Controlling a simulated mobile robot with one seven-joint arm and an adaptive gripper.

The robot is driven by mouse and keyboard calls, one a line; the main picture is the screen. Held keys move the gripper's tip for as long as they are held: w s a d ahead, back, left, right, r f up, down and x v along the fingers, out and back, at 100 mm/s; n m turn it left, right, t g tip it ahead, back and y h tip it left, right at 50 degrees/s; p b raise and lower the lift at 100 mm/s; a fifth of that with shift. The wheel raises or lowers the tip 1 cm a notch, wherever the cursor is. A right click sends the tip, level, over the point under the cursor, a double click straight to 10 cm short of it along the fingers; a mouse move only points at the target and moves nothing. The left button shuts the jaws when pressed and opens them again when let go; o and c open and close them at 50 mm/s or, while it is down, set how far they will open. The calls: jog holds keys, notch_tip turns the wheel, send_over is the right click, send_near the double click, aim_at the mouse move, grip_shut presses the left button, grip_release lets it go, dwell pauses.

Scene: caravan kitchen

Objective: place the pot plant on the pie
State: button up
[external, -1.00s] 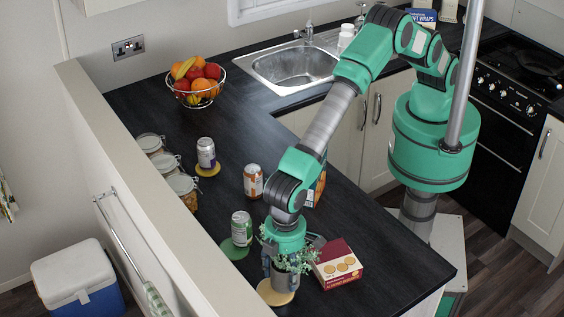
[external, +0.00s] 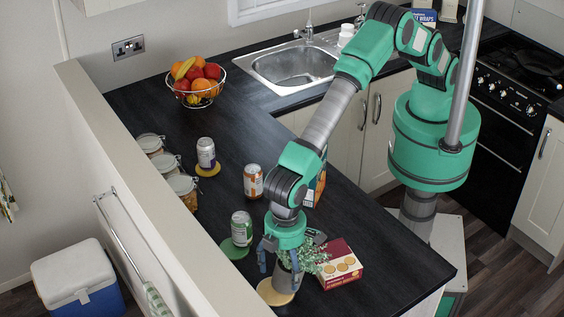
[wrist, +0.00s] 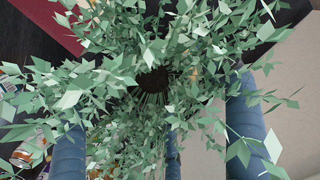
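The pot plant (external: 312,259) has a grey pot (external: 284,281) and bushy pale green leaves. The pot is upright over the right part of a round tan disc (external: 266,291) near the counter's front end; I cannot tell whether it touches. A red box (external: 340,264) with round pies or biscuits pictured on it lies just right of the plant, and some leaves overlap its edge. My gripper (external: 280,268) points down around the plant, its blue fingers spread apart. In the wrist view the leaves (wrist: 150,85) fill the middle, hiding the pot and any contact.
A green can (external: 241,229) on a green disc stands behind the plant. An orange can (external: 253,181) and a purple can (external: 206,153) stand farther back. Several glass jars (external: 184,190) line the left ledge. A fruit basket (external: 194,85) is at the back. The counter right of the box is clear.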

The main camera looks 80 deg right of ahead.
aim_at(285, 265)
notch_tip(285, 265, up, 11)
jog(key=shift+f, duration=0.1)
dwell(0.3)
dwell(0.6)
dwell(0.4)
